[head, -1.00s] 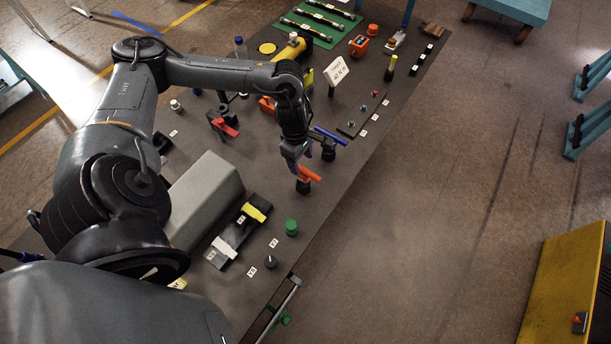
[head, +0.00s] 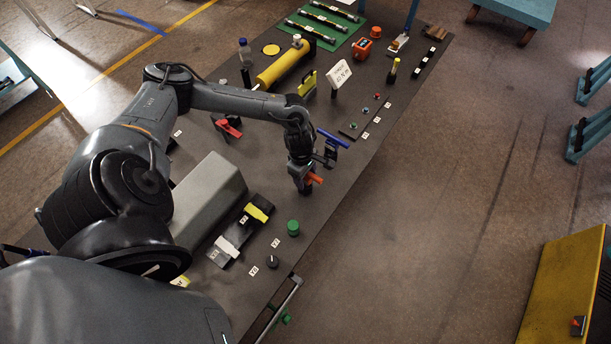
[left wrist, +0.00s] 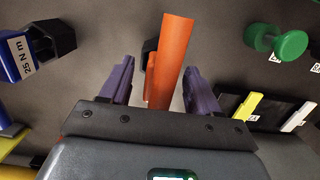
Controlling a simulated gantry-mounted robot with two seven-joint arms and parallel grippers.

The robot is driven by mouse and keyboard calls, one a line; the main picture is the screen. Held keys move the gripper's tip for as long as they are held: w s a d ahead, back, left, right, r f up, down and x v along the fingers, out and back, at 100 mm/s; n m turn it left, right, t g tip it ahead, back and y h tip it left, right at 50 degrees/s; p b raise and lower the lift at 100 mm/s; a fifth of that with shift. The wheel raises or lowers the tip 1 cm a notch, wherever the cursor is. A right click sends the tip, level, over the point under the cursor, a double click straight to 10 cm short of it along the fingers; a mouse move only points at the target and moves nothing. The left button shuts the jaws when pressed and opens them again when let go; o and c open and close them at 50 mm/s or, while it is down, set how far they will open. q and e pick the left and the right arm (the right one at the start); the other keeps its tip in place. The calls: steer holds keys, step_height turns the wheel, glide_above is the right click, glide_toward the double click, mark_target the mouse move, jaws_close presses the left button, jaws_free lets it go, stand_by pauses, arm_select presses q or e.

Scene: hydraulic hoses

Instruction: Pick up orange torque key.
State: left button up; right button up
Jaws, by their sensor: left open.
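The orange torque key (head: 315,178) shows in the head view beside my left gripper (head: 301,180), which hides part of it. In the left wrist view the orange key (left wrist: 173,60) stands between the two purple fingers of my left gripper (left wrist: 160,88). The fingers are open, with a gap on both sides of the key. A black part of the key shows behind the orange one. My right gripper is not in view.
A blue key (head: 333,139) with a black head lies just beyond; it shows in the left wrist view (left wrist: 14,55) with a "25 N m" label. A green knob (head: 293,227) and a dark panel with yellow (head: 258,212) and white levers are nearer.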

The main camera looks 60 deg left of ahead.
arm_select(q)
jaws_close()
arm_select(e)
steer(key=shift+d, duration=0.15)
